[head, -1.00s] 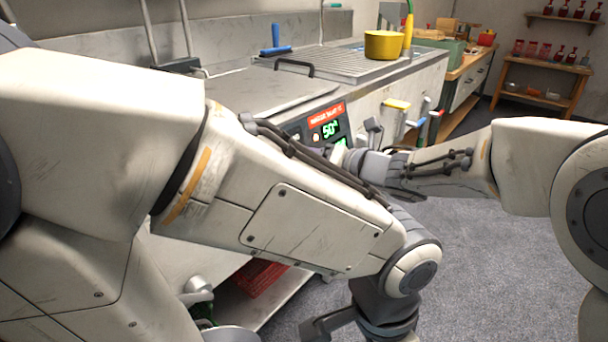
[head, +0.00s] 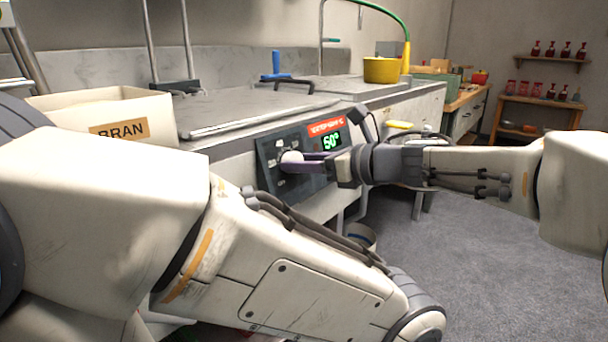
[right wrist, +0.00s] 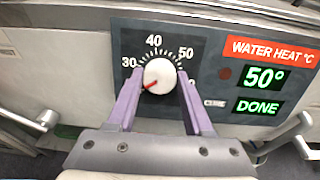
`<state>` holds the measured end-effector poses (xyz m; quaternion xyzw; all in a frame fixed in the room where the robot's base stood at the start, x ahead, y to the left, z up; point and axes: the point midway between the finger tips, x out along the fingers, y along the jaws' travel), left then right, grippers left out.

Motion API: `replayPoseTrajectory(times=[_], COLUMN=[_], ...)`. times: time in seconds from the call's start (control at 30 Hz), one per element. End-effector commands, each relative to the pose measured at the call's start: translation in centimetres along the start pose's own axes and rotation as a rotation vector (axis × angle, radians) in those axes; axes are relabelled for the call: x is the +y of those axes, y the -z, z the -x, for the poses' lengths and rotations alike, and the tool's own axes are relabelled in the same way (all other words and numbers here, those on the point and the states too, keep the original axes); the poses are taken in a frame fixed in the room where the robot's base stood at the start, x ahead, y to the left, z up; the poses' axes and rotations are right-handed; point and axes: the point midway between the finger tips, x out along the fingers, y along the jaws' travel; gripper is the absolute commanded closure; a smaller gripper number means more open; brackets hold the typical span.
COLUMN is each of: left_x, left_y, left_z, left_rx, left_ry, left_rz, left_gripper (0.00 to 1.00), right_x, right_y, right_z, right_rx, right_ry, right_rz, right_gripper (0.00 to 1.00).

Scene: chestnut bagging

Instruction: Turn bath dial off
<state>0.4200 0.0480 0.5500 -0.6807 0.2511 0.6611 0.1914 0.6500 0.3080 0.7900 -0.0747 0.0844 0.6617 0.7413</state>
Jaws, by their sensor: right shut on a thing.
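The bath dial (right wrist: 160,76) is a round white knob on a dark control panel (right wrist: 215,75). Its red pointer points down and left, below the 30 mark. In the head view the dial (head: 291,158) sits at the panel's left part. My right gripper (head: 303,161) reaches it from the right, its purple fingers shut on the knob. In the right wrist view its fingers (right wrist: 160,88) flank the knob on both sides. The display (right wrist: 264,78) reads 50°, with a green DONE (right wrist: 258,106) below. My left gripper is out of view; only its arm shows.
A bin marked BRAN (head: 105,115) stands on the counter at left. A yellow pot (head: 382,69) and a blue-handled tool (head: 276,63) are farther back. My left arm fills the lower left. The grey floor (head: 500,240) at right is open.

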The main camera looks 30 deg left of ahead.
Motion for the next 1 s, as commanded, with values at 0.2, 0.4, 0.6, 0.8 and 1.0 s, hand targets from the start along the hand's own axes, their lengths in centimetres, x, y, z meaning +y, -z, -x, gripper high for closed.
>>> replayPoseTrajectory(times=[0.2,0.4,0.6,0.8,1.0], left_x=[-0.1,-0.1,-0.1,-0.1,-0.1], left_y=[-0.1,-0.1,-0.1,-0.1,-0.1], left_z=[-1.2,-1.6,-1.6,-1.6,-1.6], left_rx=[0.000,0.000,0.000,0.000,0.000], left_ry=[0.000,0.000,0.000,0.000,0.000], left_rz=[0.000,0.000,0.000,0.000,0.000], left_gripper=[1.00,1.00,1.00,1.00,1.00], right_x=[0.2,0.2,0.2,0.2,0.2], right_y=[0.3,0.2,0.1,0.1,0.1], right_z=[-0.2,-0.2,-0.2,-0.2,-0.1], right_rx=[0.004,0.006,0.006,0.006,0.006], right_ry=[-0.016,-0.020,-0.022,-0.022,-0.021], right_rz=[0.106,0.153,0.166,0.167,0.165], right_gripper=[1.00,1.00,1.00,1.00,0.18])
